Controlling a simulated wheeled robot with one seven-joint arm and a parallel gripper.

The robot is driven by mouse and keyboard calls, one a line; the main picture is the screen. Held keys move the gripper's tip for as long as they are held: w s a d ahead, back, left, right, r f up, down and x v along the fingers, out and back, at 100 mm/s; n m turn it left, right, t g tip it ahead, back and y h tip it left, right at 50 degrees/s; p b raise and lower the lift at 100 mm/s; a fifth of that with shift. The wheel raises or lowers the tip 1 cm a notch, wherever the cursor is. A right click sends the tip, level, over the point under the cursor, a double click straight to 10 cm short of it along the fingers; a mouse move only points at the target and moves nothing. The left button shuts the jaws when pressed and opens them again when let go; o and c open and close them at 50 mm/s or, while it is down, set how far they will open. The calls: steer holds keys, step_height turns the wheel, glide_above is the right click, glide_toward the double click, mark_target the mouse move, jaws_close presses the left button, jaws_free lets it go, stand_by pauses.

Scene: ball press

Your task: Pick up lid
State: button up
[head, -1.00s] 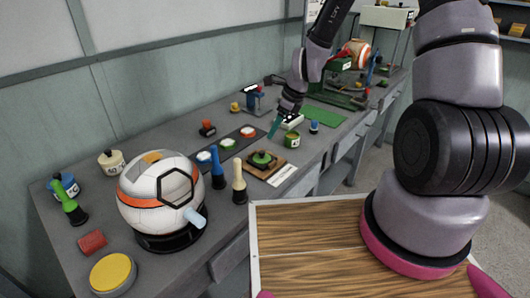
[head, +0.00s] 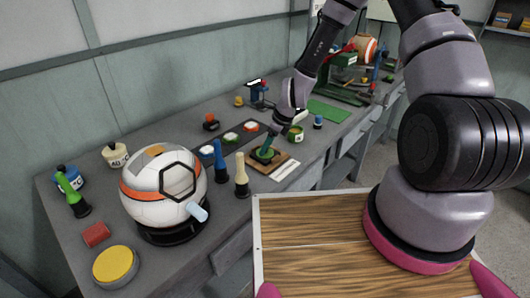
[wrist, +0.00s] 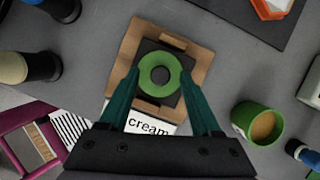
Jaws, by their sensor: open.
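The lid is a green ring-shaped disc (wrist: 160,62) with a round hole in its middle. It sits on a dark square in a wooden holder (wrist: 124,62), and it also shows in the head view (head: 265,155). My gripper (wrist: 160,78) is open over it, with one dark green finger on each side of the lid. I cannot tell whether the fingers touch it. In the head view my gripper (head: 268,143) points down at the holder and partly hides the lid.
An open green jar (wrist: 258,122) stands right of the holder. A label reading "cream" (wrist: 150,127) lies in front. Cream and blue-topped stamps (head: 241,172) (head: 219,160) stand to the left. A large white ball (head: 150,190) sits farther left on the bench.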

steer(key=shift+f, duration=0.15)
jaws_close()
